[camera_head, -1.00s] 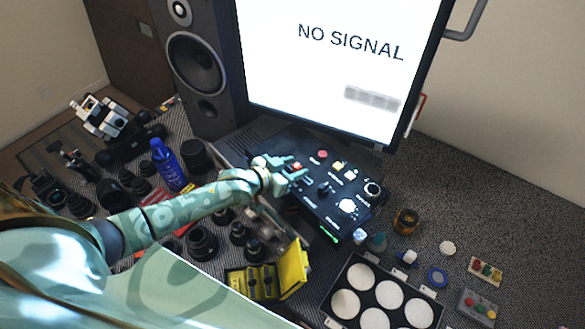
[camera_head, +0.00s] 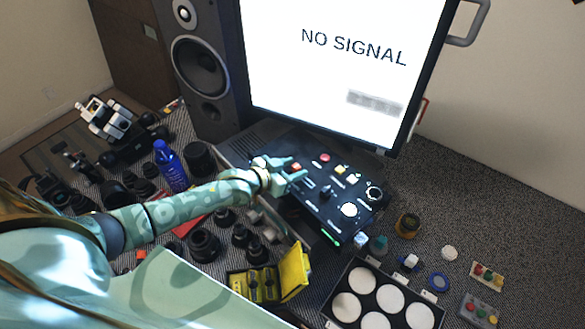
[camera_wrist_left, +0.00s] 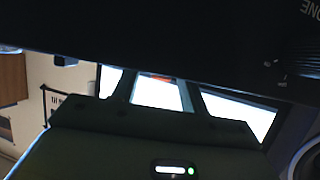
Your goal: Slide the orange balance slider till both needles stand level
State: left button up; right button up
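The black control panel (camera_head: 330,222) lies tilted below the screen. The small orange slider (camera_head: 296,167) shows near its upper left. My left gripper (camera_head: 295,169) is at the panel with its pale green fingers on either side of the slider. In the left wrist view the dark fingers (camera_wrist_left: 162,95) stand apart. A bit of the orange slider (camera_wrist_left: 161,77) shows in the gap, with clear space beside it, so the gripper looks open. I cannot make out the two needles in either view. My right gripper is not in view.
A bright screen (camera_head: 330,60) reading NO SIGNAL stands behind the panel, and a speaker (camera_head: 200,70) stands to its left. Lens parts and a blue bottle (camera_head: 171,165) crowd the left. A tray of white discs (camera_head: 345,305) lies in front. Carpet at right is mostly free.

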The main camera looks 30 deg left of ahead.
pick_arm(q)
jog(key=shift+s, duration=0.1)
jog(key=shift+s+a+r, duration=0.15)
jog(key=shift+s, duration=0.15)
jog(key=p+v, duration=0.3)
jog(key=v, duration=1.2)
jog(key=shift+s, duration=0.2)
jog(key=shift+a, duration=0.1)
